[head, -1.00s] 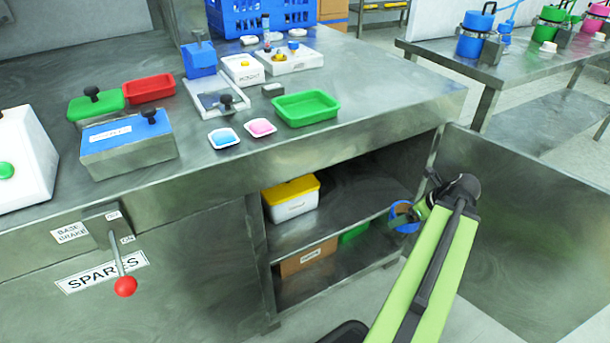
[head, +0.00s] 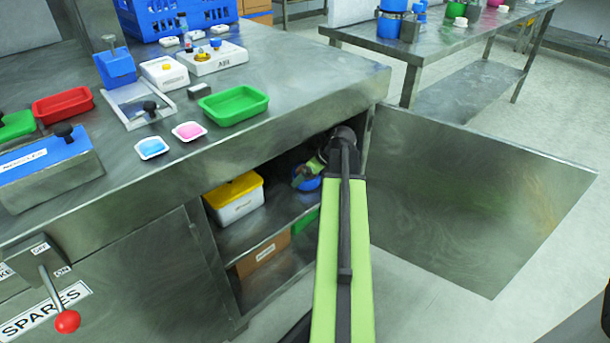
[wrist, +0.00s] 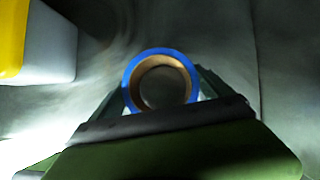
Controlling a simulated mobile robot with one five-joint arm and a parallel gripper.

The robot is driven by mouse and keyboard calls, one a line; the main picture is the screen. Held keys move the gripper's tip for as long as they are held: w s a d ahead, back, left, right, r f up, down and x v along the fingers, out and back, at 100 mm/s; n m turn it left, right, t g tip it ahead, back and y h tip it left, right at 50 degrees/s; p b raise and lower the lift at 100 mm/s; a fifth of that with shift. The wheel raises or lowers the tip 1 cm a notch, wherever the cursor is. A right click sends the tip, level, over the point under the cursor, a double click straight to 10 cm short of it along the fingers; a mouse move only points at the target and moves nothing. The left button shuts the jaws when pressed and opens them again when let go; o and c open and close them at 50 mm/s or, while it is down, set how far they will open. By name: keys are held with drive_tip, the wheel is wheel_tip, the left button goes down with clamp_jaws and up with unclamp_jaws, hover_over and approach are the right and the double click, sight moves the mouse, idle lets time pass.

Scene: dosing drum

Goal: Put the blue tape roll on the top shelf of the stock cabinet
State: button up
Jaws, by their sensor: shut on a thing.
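The blue tape roll (head: 309,181) is inside the open stock cabinet, at the right end of the top shelf (head: 262,226). My gripper (head: 312,172) is shut on it, partly hidden by my arm in the head view. In the wrist view, the tape roll (wrist: 188,68) shows its ring face with a brown core, between the two fingers of my gripper (wrist: 160,96). I cannot tell whether the roll touches the shelf or hangs just above it.
A white box with a yellow lid (head: 235,198) stands left of the roll on the top shelf. A cardboard box (head: 262,252) and a green item (head: 305,221) are on the shelf below. The cabinet door (head: 460,190) stands open at right. The countertop edge (head: 290,135) overhangs the opening.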

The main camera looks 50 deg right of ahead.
drive_tip(key=shift+w+f+b, duration=0.25)
drive_tip(key=shift+f+b, duration=0.3)
drive_tip(key=o, duration=1.2)
drive_tip(key=shift+r, duration=0.1)
drive_tip(key=shift+r, duration=0.1)
drive_tip(key=shift+p+v, duration=1)
drive_tip(key=s+d, duration=0.1)
drive_tip(key=s, duration=1)
drive_tip(key=shift+s+f, duration=0.25)
drive_tip(key=shift+f, duration=0.05)
